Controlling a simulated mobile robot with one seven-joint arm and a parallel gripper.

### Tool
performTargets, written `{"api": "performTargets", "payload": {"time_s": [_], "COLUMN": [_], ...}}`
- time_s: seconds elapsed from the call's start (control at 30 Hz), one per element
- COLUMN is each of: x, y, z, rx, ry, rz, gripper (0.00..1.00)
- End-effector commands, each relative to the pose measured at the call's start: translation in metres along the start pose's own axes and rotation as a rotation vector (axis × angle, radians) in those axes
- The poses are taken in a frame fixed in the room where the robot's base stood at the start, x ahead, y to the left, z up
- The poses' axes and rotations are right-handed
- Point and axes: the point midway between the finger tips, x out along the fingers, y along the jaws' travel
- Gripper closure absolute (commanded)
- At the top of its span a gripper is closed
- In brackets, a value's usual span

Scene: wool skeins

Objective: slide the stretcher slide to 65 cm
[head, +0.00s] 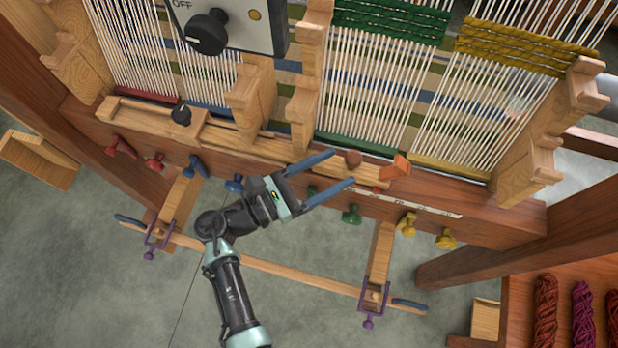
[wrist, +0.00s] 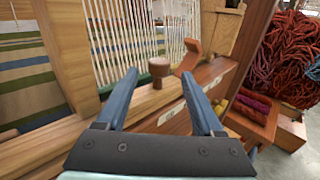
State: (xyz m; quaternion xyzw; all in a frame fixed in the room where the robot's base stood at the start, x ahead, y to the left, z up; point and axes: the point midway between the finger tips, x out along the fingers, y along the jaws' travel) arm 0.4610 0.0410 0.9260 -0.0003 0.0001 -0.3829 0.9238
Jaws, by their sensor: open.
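The stretcher slide appears to be the wooden bar with a round brown knob (head: 353,158) and an orange end block (head: 395,168), lying along the loom's front beam. The wrist view also shows the knob (wrist: 159,69) and the orange block (wrist: 188,60). A pale scale strip (head: 425,208) runs along the beam below; its figures are too small to read. A small red mark (head: 377,190) sits just above the strip. My gripper (head: 344,167) is open and empty, its two blue fingers pointing at the knob from the left. The knob shows between the fingertips, apparently beyond them.
A control box with a black dial (head: 207,33) at OFF is at upper left. Coloured pegs, such as a green peg (head: 351,214), stick out of the beam's front. Upright wooden posts (head: 303,105) flank the warp threads. Wool skeins (head: 583,312) lie at lower right.

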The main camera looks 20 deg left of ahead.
Motion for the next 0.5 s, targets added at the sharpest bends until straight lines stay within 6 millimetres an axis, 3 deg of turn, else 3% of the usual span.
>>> {"api": "performTargets", "payload": {"time_s": [0.2,0.5], "x": [-0.036,-0.048], "y": [0.001,0.000], "z": [-0.001,0.000], "rx": [0.002,0.000], "ry": [0.000,0.000], "rz": [0.001,0.000], "gripper": [0.31,0.31]}}
